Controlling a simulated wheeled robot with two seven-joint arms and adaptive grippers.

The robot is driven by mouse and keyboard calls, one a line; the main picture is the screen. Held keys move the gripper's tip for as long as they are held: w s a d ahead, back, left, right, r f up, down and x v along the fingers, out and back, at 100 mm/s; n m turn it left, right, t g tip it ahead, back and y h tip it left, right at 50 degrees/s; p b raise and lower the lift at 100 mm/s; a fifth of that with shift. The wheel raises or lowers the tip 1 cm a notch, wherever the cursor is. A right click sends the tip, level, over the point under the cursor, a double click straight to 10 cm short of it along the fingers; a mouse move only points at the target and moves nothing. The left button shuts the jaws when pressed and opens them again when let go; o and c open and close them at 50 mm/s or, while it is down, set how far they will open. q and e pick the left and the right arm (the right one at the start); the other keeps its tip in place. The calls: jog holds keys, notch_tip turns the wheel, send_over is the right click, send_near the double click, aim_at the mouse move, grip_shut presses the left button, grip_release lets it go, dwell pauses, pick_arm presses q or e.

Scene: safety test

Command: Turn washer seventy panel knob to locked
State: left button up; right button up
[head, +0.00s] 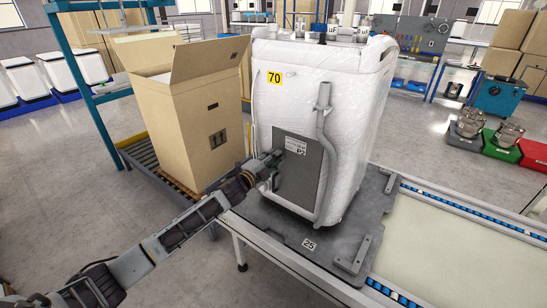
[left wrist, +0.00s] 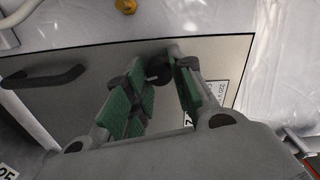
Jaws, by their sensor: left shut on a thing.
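My left gripper (head: 272,159) reaches the panel's left side. In the left wrist view its green-padded fingers (left wrist: 160,68) are closed around a small dark knob (left wrist: 157,70). The fingers partly hide the knob, so I cannot tell its turn position. My right gripper is not in view.
A tall open cardboard box (head: 180,120) stands just left of the washer, close to my left arm. A grey hose (head: 323,135) runs down the washer's front, right of the panel. A conveyor (head: 470,250) extends to the right. A dark handle (left wrist: 42,78) is on the panel.

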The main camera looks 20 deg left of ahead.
pick_arm(q)
jog(key=shift+m, duration=1.2)
jog(key=o, duration=1)
jog(key=shift+d+f, duration=0.1)
jog(key=shift+v, duration=6)
jog(key=shift+n, duration=0.4)
